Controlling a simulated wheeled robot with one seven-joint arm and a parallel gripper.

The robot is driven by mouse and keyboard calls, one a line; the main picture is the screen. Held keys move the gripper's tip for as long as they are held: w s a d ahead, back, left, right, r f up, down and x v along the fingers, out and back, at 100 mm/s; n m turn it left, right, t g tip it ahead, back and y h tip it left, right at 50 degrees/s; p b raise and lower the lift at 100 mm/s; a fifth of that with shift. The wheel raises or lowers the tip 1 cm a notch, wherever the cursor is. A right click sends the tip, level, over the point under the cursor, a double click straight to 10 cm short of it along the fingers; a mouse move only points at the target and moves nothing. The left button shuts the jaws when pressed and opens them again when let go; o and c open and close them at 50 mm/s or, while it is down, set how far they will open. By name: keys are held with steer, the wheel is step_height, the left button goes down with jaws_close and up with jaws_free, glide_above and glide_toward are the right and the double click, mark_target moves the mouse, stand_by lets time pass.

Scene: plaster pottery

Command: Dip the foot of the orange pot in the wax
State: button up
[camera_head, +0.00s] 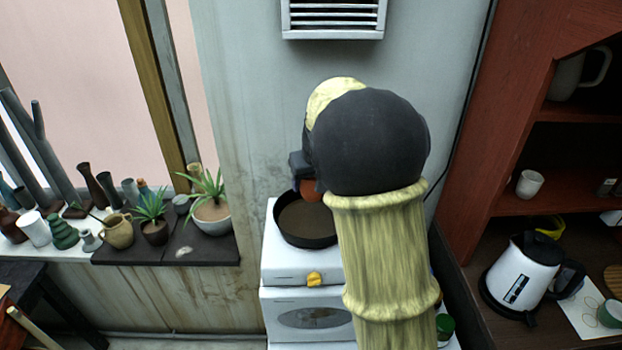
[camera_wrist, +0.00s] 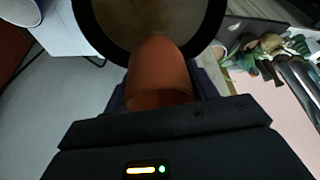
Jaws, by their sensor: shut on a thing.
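The orange pot (camera_head: 312,188) is held by my gripper (camera_head: 303,170) at the back right part of the dark pan. In the wrist view the pot (camera_wrist: 158,72) sits between the fingers of my gripper (camera_wrist: 160,92), and its far end overlaps the pan. The dark round pan (camera_head: 281,226) stands on the white stove and holds brownish wax (camera_head: 304,220). In the wrist view the pan's rim (camera_wrist: 88,28) and wax (camera_wrist: 115,14) show beyond the pot. I cannot tell whether the pot's foot touches the wax. My arm hides part of the pot and pan.
The white stove (camera_head: 284,262) stands against the wall, with a yellow knob (camera_head: 314,279) in front. Left are potted plants, a jug (camera_head: 118,232) and vases on a sill. Right is a wooden shelf (camera_head: 515,128) with a kettle (camera_head: 522,272). A vent (camera_head: 333,18) hangs above.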

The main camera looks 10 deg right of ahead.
steer(key=shift+f+b, duration=2.8)
steer(key=shift+f, duration=1)
steer(key=shift+f+b, duration=0.3)
steer(key=shift+f, duration=0.1)
steer(key=shift+s+f, duration=0.15)
steer(key=shift+f, duration=0.15)
stand_by(0.8)
steer(key=shift+r, duration=0.15)
steer(key=shift+r+p, duration=0.6)
steer(key=shift+r, duration=0.3)
steer(key=shift+w+r, duration=0.2)
steer(key=shift+r, duration=0.05)
stand_by(0.7)
